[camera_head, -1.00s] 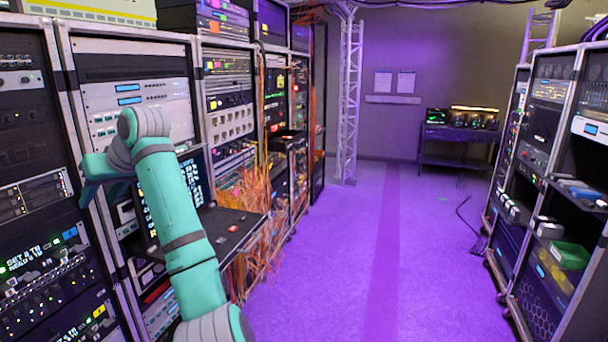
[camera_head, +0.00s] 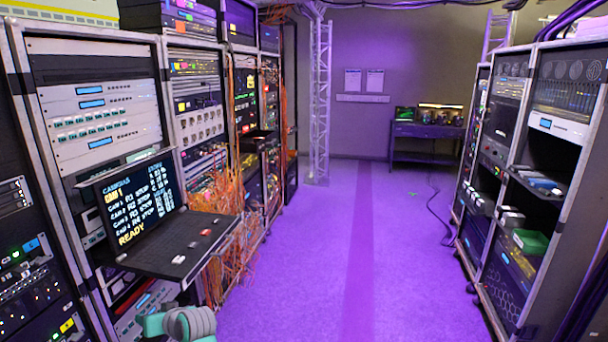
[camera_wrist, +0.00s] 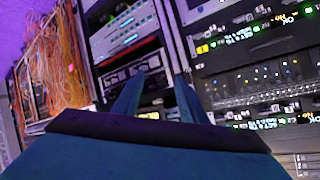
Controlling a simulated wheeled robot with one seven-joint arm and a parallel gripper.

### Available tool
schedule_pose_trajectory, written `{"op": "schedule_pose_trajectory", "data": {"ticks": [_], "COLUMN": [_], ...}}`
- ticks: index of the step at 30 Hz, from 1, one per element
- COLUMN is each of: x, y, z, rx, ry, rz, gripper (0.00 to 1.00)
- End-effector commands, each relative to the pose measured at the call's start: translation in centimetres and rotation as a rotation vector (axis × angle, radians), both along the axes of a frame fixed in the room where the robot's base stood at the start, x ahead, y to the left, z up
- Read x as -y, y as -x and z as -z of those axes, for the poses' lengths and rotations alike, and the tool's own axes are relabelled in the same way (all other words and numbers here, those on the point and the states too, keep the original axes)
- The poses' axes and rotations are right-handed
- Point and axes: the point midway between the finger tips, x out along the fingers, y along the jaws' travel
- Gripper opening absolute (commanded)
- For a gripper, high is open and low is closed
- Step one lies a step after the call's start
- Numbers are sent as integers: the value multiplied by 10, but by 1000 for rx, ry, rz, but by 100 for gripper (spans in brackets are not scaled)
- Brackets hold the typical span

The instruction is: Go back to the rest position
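My gripper (camera_wrist: 158,98) shows in the wrist view with its two teal fingers apart and nothing visible between them. The fingers point toward equipment racks (camera_wrist: 222,50) with lit panels and are a little in front of them; I cannot tell the exact gap. In the head view only a teal and grey part of my arm (camera_head: 180,322) shows at the bottom edge, and my gripper is out of that picture.
An open laptop console (camera_head: 132,203) sits on a shelf jutting from the left racks. Loose orange cables (camera_head: 225,250) hang beyond it. Racks (camera_head: 545,185) line the right side. The purple floor aisle (camera_head: 350,240) between is clear up to a far table (camera_head: 425,132).

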Motion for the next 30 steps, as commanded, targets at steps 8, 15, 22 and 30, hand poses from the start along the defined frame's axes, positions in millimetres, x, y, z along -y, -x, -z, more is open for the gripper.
{"op": "schedule_pose_trajectory", "data": {"ticks": [8,15,22,30], "x": [62,121,180,247], "y": [34,77,129,203], "z": [94,155,198,227], "rx": [8,31,64,113], "ry": [-42,-58,-56,-31], "rz": [151,286,410,544], "gripper": [38,38,38,38]}}
